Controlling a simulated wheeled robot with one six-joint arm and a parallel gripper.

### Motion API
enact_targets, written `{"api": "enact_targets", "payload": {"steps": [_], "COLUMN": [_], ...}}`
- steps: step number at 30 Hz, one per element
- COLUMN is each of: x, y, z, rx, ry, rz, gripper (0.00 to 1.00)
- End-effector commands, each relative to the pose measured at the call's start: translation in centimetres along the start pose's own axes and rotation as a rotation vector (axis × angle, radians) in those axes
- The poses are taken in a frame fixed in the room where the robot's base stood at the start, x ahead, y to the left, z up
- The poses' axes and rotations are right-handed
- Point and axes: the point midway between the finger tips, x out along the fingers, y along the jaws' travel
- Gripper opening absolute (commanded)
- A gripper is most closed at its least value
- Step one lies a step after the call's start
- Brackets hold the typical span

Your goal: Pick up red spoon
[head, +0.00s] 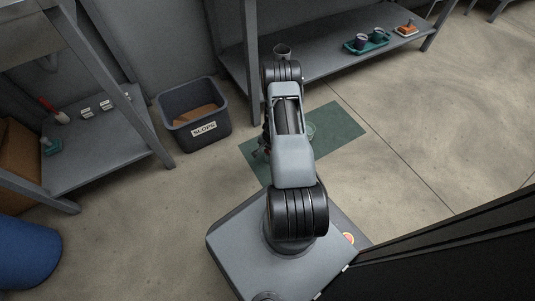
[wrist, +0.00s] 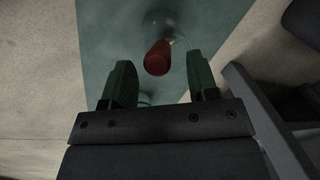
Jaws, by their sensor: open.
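In the wrist view a red, rounded handle end, which looks like the red spoon (wrist: 157,58), points up toward the camera. It appears to stand in or beside a clear glass vessel (wrist: 160,20) over the green mat (wrist: 98,30). My gripper (wrist: 160,78) is open, with one dark green finger on each side of the red end in the picture. I see no contact, and the depth between them is unclear. The spoon's lower part is hidden.
A dark bin labelled SLOPS (head: 205,132) stands left of the mat. A left shelf (head: 100,150) carries another red-handled item (head: 54,110) and small pale things. A rear shelf (head: 330,62) holds a teal tray with cups. Floor to the right is open.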

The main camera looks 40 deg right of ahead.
Motion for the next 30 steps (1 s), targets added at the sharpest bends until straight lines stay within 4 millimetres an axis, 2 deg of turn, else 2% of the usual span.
{"api": "enact_targets", "payload": {"steps": [1,6,14,30], "x": [1.3,3.4,3.5,3.5], "y": [0.1,0.1,0.0,0.0], "z": [0.1,0.1,0.1,0.1], "rx": [0.0,0.0,0.0,0.0], "ry": [-0.001,0.0,0.001,0.001], "rz": [0.001,0.001,0.0,0.0], "gripper": [0.54,0.54,0.54,0.04]}}
